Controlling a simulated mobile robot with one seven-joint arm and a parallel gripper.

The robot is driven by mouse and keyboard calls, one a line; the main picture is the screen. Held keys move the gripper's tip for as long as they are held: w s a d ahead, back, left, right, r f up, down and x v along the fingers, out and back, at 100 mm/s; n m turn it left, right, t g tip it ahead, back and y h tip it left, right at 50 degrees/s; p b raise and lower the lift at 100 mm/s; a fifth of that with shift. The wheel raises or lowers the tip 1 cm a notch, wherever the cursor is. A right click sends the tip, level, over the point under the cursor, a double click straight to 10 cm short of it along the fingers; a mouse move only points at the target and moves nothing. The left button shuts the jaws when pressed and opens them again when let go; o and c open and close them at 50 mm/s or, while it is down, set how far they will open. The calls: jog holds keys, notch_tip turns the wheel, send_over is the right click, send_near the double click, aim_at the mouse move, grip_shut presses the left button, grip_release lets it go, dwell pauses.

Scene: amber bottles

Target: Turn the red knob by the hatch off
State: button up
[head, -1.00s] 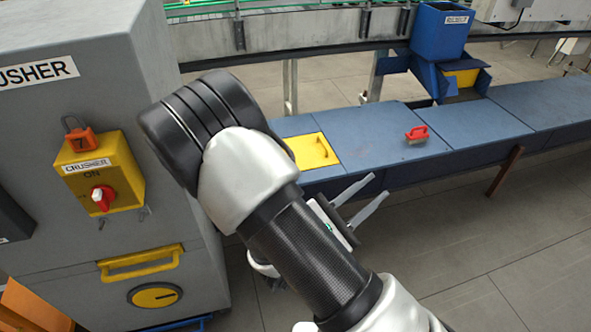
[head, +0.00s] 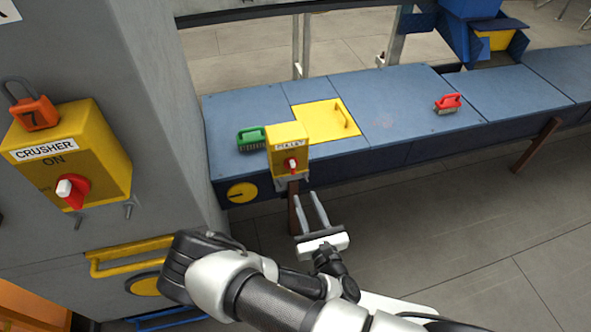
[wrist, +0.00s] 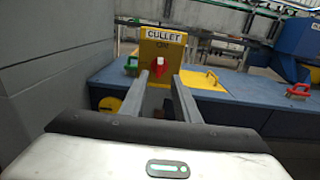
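The red knob (head: 292,165) is on the front of a yellow box labelled CULLET (head: 287,138), beside the yellow hatch (head: 325,118) in the blue bench. In the wrist view the knob (wrist: 160,66) looks upright, below small lettering that seems to read ON. My gripper (head: 306,195) is open and empty, below and in front of the box in the head view. In the wrist view its two fingers point at the box, with the knob between the tips (wrist: 160,76); no contact shows.
A larger yellow CRUSHER box (head: 72,155) with another red knob and an orange padlock (head: 34,113) is on the grey cabinet at left. A green brush (head: 251,138) and a red brush (head: 448,102) lie on the bench (head: 405,95). Floor at right is clear.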

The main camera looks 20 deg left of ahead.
aim_at(294, 167)
jog(key=b+x, duration=0.2)
jog(key=x, duration=1)
jog(key=shift+w+b, duration=0.3)
jog(key=shift+w, duration=0.1)
grip_shut()
